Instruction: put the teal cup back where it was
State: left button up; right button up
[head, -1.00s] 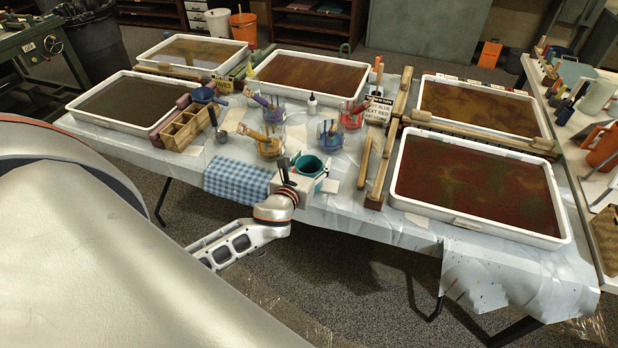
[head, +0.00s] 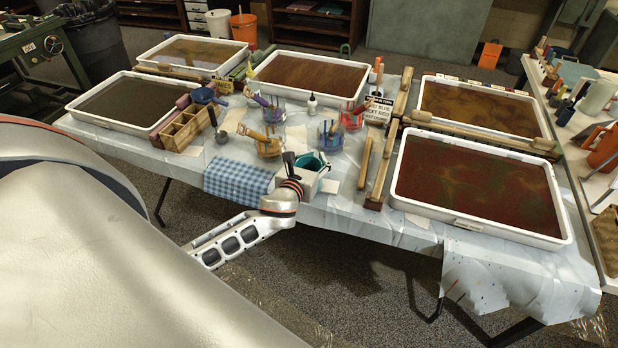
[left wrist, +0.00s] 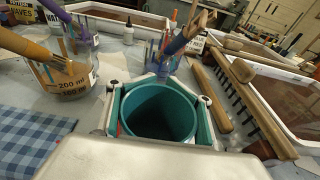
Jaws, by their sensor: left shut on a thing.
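The teal cup (left wrist: 158,112) is upright between the two fingers of my left gripper (left wrist: 160,105) in the left wrist view, and its inside looks empty. My left gripper is shut on it. In the head view the cup (head: 311,164) shows only in part behind my left gripper (head: 312,170), near the table's front edge, to the right of the blue checked cloth (head: 237,178). I cannot tell whether its base touches the table. My right gripper is not in view.
Cups of tools stand close behind, including an orange-brown one (head: 268,148) and a blue one (head: 329,135). Wooden rakes (head: 381,175) lie to the right, beside a dark red tray (head: 480,231). A wooden divided box (head: 184,130) stands left. Pale paper lies on the covered table.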

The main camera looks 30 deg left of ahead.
pick_arm(q)
grip_shut()
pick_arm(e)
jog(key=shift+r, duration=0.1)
pick_arm(q)
jog(key=shift+r, duration=0.2)
jog(key=shift+r, duration=0.2)
notch_tip(320, 180, up, 19)
jog(key=p, duration=0.5)
jog(key=shift+r, duration=0.15)
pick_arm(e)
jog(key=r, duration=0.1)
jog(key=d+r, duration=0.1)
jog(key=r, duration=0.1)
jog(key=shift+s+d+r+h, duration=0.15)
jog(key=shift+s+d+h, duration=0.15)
